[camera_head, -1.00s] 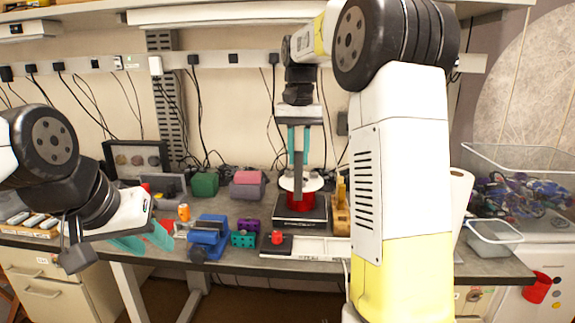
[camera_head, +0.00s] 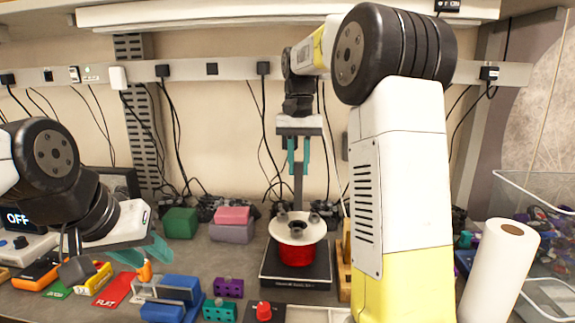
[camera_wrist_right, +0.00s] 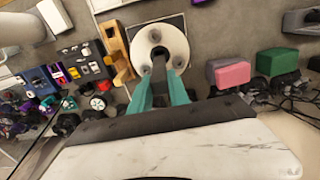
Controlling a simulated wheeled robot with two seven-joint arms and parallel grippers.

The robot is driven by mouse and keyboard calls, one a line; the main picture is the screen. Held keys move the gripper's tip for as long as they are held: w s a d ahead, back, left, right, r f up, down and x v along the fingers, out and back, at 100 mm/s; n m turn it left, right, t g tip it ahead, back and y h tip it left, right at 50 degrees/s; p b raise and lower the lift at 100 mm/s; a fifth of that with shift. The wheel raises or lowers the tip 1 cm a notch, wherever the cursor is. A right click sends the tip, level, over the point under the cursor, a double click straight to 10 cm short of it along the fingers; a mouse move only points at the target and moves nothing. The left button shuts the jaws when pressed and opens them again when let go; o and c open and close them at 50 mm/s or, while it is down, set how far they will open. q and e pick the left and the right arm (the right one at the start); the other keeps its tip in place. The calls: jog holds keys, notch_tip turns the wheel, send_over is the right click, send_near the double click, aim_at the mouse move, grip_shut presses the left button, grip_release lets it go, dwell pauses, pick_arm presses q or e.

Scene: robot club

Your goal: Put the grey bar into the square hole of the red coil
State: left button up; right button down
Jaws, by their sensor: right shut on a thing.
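The red coil (camera_head: 296,254) stands upright with a white top flange (camera_head: 285,232) on a black platform (camera_head: 268,272). The flange, with dark knobs, also shows in the right wrist view (camera_wrist_right: 146,42). My right gripper (camera_head: 298,168) points down above the coil and is shut on the upright grey bar (camera_head: 298,188). The bar's lower end overlaps the flange's far part in the head view; I cannot tell whether it touches or enters the hole. My left gripper (camera_head: 142,258) is open and empty at the left, away from the coil.
Pink and grey blocks (camera_head: 232,223) and a green block (camera_head: 181,221) sit behind left of the coil. A blue vise (camera_head: 172,290), purple block (camera_head: 229,287) and red knob (camera_head: 264,311) are in front left. A paper roll (camera_head: 500,265) stands right.

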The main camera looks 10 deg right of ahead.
aim_at(298, 210)
jog(key=shift+f, duration=4.6)
dwell(0.8)
jog(key=c, duration=1.2)
grip_release()
jog(key=shift+o, duration=0.2)
jog(key=shift+s, duration=0.1)
jog(key=shift+r, duration=0.1)
jog(key=shift+r, duration=3.9)
